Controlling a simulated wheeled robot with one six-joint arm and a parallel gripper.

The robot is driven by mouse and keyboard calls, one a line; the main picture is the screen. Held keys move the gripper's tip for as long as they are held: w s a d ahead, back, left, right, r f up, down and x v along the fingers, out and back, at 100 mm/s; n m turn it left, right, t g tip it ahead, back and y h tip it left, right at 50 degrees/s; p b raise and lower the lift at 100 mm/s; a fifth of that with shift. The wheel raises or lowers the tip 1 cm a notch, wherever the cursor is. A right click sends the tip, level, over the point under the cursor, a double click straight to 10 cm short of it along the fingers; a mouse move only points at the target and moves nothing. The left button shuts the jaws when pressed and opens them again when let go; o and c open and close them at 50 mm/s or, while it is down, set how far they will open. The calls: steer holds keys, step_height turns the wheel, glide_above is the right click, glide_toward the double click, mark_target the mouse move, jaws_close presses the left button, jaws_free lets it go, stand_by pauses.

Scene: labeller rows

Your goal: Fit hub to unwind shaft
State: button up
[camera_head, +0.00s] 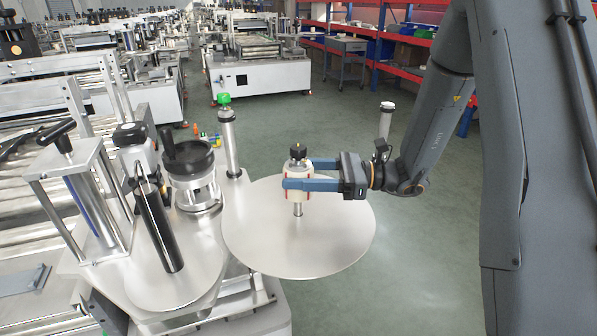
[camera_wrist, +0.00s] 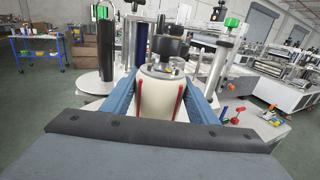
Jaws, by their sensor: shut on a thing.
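The hub (camera_head: 297,185) is a cream-white cylinder with red strips, held upright above the big round silver disc (camera_head: 300,245). My gripper (camera_head: 297,177) is shut on it, one blue finger on each side. A short length of bright shaft (camera_head: 298,210) shows between the hub's bottom and the disc. Whether the shaft runs up inside the hub is hidden. A black knob (camera_head: 298,151) stands at the hub's top. In the wrist view the hub (camera_wrist: 158,98) sits between the blue fingers, with a metal top face and dark knob behind it.
A silver post with a green cap (camera_head: 229,138) stands at the disc's back left. Left of the disc are a black roller (camera_head: 157,228) and a black-topped print unit (camera_head: 190,165). Open floor lies to the right. Red-framed shelving (camera_head: 400,40) stands behind.

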steer(key=shift+r+p, duration=0.25)
steer(key=shift+p, duration=0.25)
stand_by(0.7)
steer(key=shift+f+b, duration=1.75)
steer(key=shift+f, duration=1.65)
stand_by(0.7)
steer(key=o, duration=1.4)
steer(key=shift+d, duration=0.1)
